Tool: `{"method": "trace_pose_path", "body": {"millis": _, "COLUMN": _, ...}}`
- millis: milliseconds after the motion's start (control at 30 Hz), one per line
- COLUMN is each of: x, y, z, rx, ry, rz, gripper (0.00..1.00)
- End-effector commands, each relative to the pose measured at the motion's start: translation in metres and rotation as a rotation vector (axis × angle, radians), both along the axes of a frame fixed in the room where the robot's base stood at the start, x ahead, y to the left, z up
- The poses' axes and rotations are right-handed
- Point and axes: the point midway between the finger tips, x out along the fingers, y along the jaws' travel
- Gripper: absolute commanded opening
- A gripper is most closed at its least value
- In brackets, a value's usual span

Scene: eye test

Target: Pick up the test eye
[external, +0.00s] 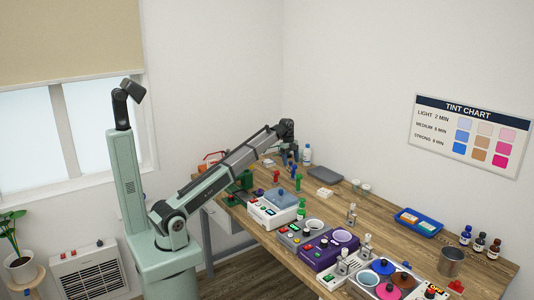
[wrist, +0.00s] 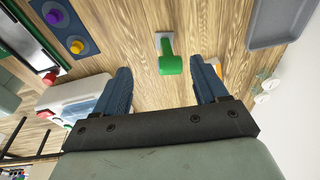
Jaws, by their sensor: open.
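Nothing in either view can be clearly made out as a test eye. In the wrist view a green piece with a rounded end (wrist: 171,65) on a small pale square base stands on the wooden table. It shows between the two blue fingers of my gripper (wrist: 161,66), which are open, apart and empty. I cannot tell the height gap between fingers and green piece. In the external view my gripper (external: 290,156) points down over the far left part of the table, near small green, blue and red pieces too small to tell apart.
A white device (external: 272,210) and a purple device (external: 325,250) line the table's near edge. A grey tray (wrist: 280,22) lies at the upper right of the wrist view. Bare wood surrounds the green piece.

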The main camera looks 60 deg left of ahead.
Motion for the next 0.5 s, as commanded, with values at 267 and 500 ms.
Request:
{"method": "trace_pose_path", "body": {"millis": 267, "x": -0.019, "y": 0.093, "z": 0.007, "rx": 0.147, "ry": 0.055, "rz": 0.068, "gripper": 0.72}}
{"method": "trace_pose_path", "body": {"millis": 500, "x": -0.023, "y": 0.101, "z": -0.015, "rx": 0.161, "ry": 0.063, "rz": 0.074, "gripper": 0.72}}
